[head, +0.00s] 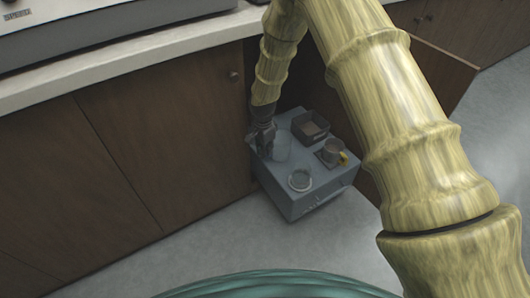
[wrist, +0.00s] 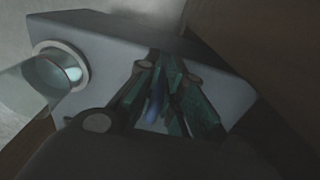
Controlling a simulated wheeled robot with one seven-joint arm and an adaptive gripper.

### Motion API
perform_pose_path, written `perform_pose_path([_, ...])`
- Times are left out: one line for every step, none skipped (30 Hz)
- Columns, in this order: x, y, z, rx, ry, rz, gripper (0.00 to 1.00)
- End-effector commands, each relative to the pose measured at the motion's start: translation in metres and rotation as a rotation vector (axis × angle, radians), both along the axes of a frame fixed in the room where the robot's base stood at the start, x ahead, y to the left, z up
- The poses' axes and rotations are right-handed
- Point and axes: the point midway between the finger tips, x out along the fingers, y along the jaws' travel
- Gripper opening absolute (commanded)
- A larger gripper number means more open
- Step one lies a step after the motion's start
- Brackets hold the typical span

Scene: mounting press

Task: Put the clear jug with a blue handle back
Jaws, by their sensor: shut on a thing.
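The clear jug (head: 282,147) shows faintly in the head view, at the back left of the grey drawer unit's top. Its blue handle (wrist: 155,105) is between my fingers in the wrist view. My gripper (head: 265,143) is at the jug's left side and shut on the handle; it also shows in the wrist view (wrist: 162,95). The jug looks upright. I cannot tell whether its base touches the grey top (head: 275,172). My fingers hide much of the handle, and the jug's body is hard to make out in the wrist view.
A clear round vessel (head: 300,180) stands at the front left of the top, with a pale ring (wrist: 62,66) around it. Brown cabinet doors (head: 160,140) stand close at the left.

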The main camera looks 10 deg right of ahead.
Motion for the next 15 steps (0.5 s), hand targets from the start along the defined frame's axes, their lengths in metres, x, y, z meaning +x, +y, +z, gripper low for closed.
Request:
perform_pose_path([0.0006, 0.0, -0.006, 0.0, -0.001, 0.001, 0.0])
perform_pose_path([0.0008, 0.0, -0.0071, 0.0, -0.001, 0.001, 0.0])
perform_pose_path([0.0009, 0.0001, -0.0075, 0.0, -0.002, 0.001, 0.0])
perform_pose_path([0.001, 0.0, -0.0074, 0.0, -0.002, 0.001, 0.0])
perform_pose_path([0.0009, -0.0001, -0.0071, 0.0, -0.002, 0.001, 0.0])
perform_pose_path([0.0008, -0.0001, -0.007, -0.001, -0.001, 0.001, 0.0])
perform_pose_path([0.0007, -0.0001, -0.007, -0.001, -0.001, 0.001, 0.0])
perform_pose_path([0.0007, -0.0001, -0.007, -0.001, -0.001, 0.0, 0.0])
perform_pose_path([0.0006, -0.0002, -0.0072, 0.0, -0.001, 0.0, 0.15])
perform_pose_path([0.0005, -0.0002, -0.0073, 0.0, -0.001, 0.0, 0.2])
perform_pose_path([0.0005, -0.0002, -0.0072, 0.0, -0.001, 0.0, 0.26])
perform_pose_path([0.0005, -0.0002, -0.0072, 0.0, -0.001, 0.0, 0.31])
perform_pose_path([0.0005, -0.0002, -0.0072, 0.0, -0.001, 0.0, 0.31])
perform_pose_path([0.0005, -0.0002, -0.0072, 0.0, -0.001, 0.0, 0.31])
perform_pose_path([0.0004, -0.0002, -0.0072, 0.0, -0.001, 0.0, 0.31])
